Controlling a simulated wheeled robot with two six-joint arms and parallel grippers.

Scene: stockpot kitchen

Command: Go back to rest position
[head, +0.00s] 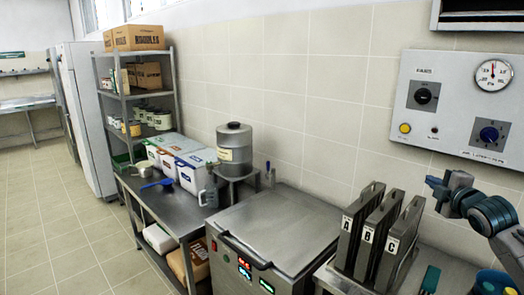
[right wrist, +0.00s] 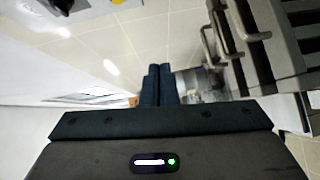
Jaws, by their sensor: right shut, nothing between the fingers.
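My right gripper (head: 437,186) is at the right of the head view, its arm coming in from the right edge. It hangs in the air near the control panel and beside the lettered metal holders. In the right wrist view its two dark fingers (right wrist: 157,72) lie together, shut with nothing between them. My left gripper is not in the head view.
Metal holders marked A (head: 351,235), B (head: 378,240) and C (head: 397,248) stand below my right arm. A closed steel vat (head: 280,232) is left of them. The control panel (head: 452,108) is on the wall behind. Floor (head: 60,240) at left is clear.

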